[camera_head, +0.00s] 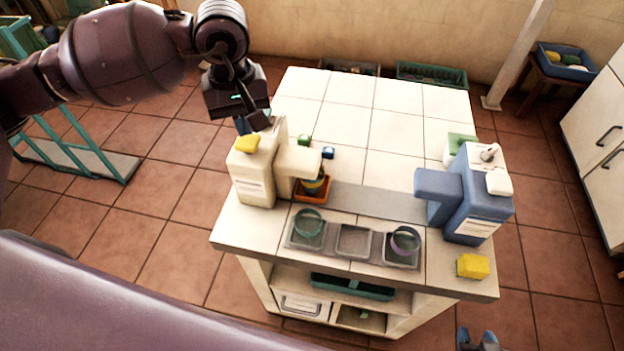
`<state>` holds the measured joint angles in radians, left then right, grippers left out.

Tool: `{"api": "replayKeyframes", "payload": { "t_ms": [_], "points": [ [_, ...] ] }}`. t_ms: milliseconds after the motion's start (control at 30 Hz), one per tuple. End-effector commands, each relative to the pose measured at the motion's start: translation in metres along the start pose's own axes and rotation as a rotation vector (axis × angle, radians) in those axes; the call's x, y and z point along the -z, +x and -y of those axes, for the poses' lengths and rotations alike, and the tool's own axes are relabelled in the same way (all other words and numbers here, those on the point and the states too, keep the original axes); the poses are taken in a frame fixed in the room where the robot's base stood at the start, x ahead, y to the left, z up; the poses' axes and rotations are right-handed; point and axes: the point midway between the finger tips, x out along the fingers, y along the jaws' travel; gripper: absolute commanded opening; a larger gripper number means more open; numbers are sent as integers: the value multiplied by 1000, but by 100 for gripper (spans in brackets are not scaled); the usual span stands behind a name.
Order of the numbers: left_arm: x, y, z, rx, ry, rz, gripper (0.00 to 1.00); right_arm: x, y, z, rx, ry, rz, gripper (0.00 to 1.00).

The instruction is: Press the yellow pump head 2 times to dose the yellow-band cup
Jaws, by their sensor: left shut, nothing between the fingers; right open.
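The cream dispenser (254,178) stands at the left end of the counter, with its yellow pump head (247,143) on top. Its spout reaches right, over a cup with a yellow band (316,184) in an orange tray (311,198). The spout hides part of that cup. My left gripper (252,123) is shut and empty, just behind and above the pump head; the picture does not show them touching. My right gripper (478,342) is open and empty at the bottom edge, in front of the counter's right end.
A blue dispenser (475,195) stands at the right. A grey three-part tray (353,241) holds a green-band cup (309,224) and a purple-band cup (405,241), its middle compartment empty. A yellow sponge (473,266) and two small blocks lie on the counter. The tiled back area is largely clear.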

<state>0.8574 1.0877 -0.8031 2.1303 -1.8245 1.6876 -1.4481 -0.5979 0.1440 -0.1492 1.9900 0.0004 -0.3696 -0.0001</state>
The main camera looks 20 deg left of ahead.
Motion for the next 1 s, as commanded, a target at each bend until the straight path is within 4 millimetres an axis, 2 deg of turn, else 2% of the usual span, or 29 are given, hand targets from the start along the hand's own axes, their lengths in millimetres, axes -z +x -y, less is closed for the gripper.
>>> {"api": "replayKeyframes", "payload": {
  "t_ms": [1000],
  "points": [
    [0,29,0,1,0,1,0,-30,8,3,3,1,38,43]
  ]
}}
